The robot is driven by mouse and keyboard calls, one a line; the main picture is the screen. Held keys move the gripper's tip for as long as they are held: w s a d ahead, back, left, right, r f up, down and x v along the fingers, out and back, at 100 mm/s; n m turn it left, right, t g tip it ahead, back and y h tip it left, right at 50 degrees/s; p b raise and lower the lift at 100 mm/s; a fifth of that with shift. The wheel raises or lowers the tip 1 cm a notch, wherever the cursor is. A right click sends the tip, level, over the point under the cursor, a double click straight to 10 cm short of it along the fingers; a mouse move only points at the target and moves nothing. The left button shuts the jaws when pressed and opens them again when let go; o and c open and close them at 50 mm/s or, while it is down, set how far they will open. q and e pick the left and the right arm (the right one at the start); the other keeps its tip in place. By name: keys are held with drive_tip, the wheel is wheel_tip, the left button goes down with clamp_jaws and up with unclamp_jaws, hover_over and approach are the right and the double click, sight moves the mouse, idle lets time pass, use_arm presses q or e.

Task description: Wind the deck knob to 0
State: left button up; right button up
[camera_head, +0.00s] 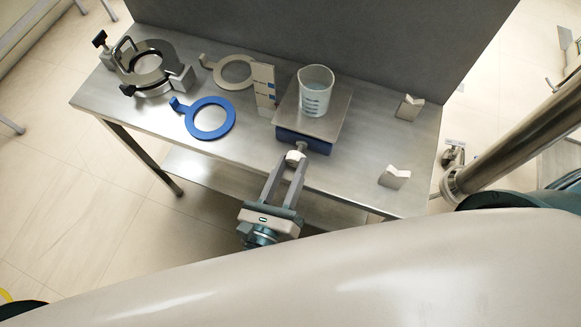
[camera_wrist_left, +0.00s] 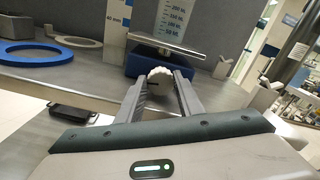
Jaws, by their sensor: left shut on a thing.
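The deck is a square metal plate (camera_head: 330,112) over a blue base (camera_head: 303,142), standing at the front of the steel table. The pale deck knob (camera_head: 294,157) sticks out from the front of the base; it also shows in the left wrist view (camera_wrist_left: 159,76). My left gripper (camera_head: 292,161) is shut on the knob, one finger on each side of it. A beaker (camera_head: 316,90) with graduations stands upright on the plate. A height scale (camera_head: 264,90) with blue marks stands just left of the deck. My right gripper is not in view.
On the table (camera_head: 365,150), a blue ring (camera_head: 181,117) and a grey ring (camera_head: 207,67) lie to the left. A metal clamp ring (camera_head: 186,77) is at the far left. Two small pale brackets (camera_head: 409,107) (camera_head: 394,178) stand to the right. A grey panel (camera_head: 350,40) closes the back.

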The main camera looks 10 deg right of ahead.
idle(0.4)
use_arm(q)
drive_tip(key=o, duration=1.1)
drive_tip(key=shift+c, duration=0.2)
drive_tip(key=shift+s+a, duration=0.1)
drive_tip(key=shift+s, duration=0.05)
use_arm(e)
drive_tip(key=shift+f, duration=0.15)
use_arm(q)
drive_tip(key=shift+s+a+f, duration=0.1)
drive_tip(key=shift+s+a, duration=0.05)
drive_tip(key=shift+s, duration=0.05)
drive_tip(key=b+v, duration=1)
drive_tip(key=v, duration=0.6)
drive_tip(key=shift+s+a+b, duration=0.2)
drive_tip(key=shift+s+b, duration=0.05)
drive_tip(key=shift+b, duration=0.1)
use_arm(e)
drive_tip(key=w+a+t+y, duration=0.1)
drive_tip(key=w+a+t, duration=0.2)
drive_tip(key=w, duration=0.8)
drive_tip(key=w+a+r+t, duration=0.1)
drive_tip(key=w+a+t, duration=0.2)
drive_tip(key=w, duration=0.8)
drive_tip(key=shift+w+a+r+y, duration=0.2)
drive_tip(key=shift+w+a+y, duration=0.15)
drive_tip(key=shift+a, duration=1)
